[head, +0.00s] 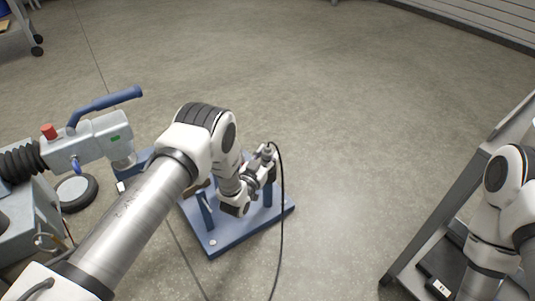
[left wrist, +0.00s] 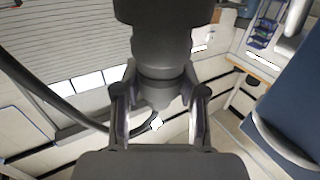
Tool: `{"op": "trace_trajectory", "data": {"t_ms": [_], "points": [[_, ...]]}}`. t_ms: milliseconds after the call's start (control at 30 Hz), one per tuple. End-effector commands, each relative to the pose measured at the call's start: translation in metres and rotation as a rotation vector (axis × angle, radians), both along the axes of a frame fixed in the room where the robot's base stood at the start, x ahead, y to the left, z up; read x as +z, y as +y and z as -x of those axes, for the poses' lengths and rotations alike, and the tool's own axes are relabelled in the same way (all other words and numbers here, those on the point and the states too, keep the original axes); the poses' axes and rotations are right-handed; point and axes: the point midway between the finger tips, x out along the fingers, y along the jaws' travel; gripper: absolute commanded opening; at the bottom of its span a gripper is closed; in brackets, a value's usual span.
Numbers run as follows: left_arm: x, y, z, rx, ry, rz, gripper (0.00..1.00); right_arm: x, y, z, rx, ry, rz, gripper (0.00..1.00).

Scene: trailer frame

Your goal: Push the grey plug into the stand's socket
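The grey plug (head: 267,152) is in my left gripper (head: 262,168), with a black cable running from it down the head view. In the left wrist view the plug is a dark grey cylinder (left wrist: 165,45), and its narrower collar lies between the two fingers of my left gripper (left wrist: 158,105), which close on it from both sides. The blue stand (head: 235,240) is a base plate with upright posts on the floor, below the gripper. My arm and hand hide much of the stand, and I cannot make out the socket. My right gripper is out of view.
The trailer coupling (head: 95,140) with blue handle, red knob and black bellows is at the left, beside a small wheel (head: 76,192). The black cable (head: 281,220) hangs right of the stand. A grey frame (head: 440,210) stands at the right. Floor beyond the stand is clear.

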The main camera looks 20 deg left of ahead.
Motion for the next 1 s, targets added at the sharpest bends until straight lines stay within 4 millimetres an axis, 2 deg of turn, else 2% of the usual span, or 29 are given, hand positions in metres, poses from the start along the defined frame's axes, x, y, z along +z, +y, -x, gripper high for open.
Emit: {"op": "trace_trajectory", "data": {"t_ms": [33,67,367,467,567,800,900,1000], "points": [[0.001,0.000,0.000,0.000,-0.001,0.000,0.61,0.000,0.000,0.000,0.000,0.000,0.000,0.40],[0.001,0.000,0.000,0.000,-0.001,0.000,0.69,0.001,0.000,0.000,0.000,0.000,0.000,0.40],[0.000,0.000,0.001,0.000,0.001,0.000,0.69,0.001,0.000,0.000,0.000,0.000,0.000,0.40],[0.000,0.001,0.008,0.000,0.003,0.000,0.69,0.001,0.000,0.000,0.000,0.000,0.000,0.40],[-0.001,0.004,0.025,0.000,0.005,-0.001,0.69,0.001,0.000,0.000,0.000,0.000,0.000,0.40],[-0.001,0.013,0.086,0.002,0.005,0.000,0.69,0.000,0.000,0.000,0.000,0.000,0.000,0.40],[-0.001,0.015,0.105,0.000,0.003,0.000,0.69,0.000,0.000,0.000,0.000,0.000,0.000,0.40],[0.000,0.016,0.116,0.000,0.002,0.000,0.69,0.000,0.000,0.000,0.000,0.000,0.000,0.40]]}}
